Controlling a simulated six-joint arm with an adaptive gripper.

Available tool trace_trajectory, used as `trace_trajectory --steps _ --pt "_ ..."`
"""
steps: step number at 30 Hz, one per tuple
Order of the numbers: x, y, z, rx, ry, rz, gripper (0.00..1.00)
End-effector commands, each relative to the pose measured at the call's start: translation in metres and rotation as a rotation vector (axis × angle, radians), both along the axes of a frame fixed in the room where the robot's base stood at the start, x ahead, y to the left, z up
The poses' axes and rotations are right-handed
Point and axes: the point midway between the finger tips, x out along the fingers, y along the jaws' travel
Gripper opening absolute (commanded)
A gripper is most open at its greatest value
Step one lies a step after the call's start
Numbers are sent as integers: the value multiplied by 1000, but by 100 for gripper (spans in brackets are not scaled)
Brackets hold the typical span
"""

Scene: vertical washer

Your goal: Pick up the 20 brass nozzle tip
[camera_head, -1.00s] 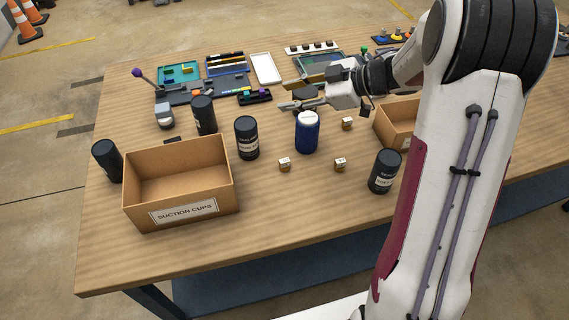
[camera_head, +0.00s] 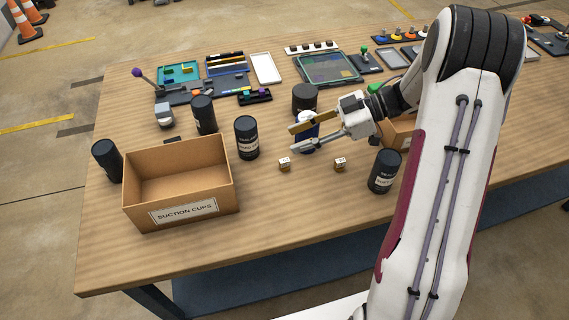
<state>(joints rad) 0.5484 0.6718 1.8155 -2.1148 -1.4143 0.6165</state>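Two small brass-coloured cube-like pieces with pale labelled faces stand on the wooden table: a left one (camera_head: 284,164) and a right one (camera_head: 340,164). Their labels are too small to read, so I cannot tell which is the 20 nozzle tip. My gripper (camera_head: 292,139) is open, its fingers pointing left. It is above and behind these pieces in the picture and overlaps a blue bottle (camera_head: 308,147), which is partly hidden. I cannot tell whether the fingers touch the bottle. Nothing is visibly held.
Black canisters stand at the middle (camera_head: 247,138), front right (camera_head: 383,172) and behind my gripper (camera_head: 305,97). An open cardboard box (camera_head: 180,213) labelled suction cups is at the left. Another box (camera_head: 397,134) is partly behind my arm. The front table strip is clear.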

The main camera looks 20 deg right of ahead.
Motion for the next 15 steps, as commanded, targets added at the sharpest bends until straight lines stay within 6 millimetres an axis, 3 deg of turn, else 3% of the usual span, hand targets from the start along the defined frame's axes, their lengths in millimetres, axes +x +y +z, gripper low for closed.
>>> trace_trajectory --steps 15 --pt "0 0 -34 0 0 -1 35"
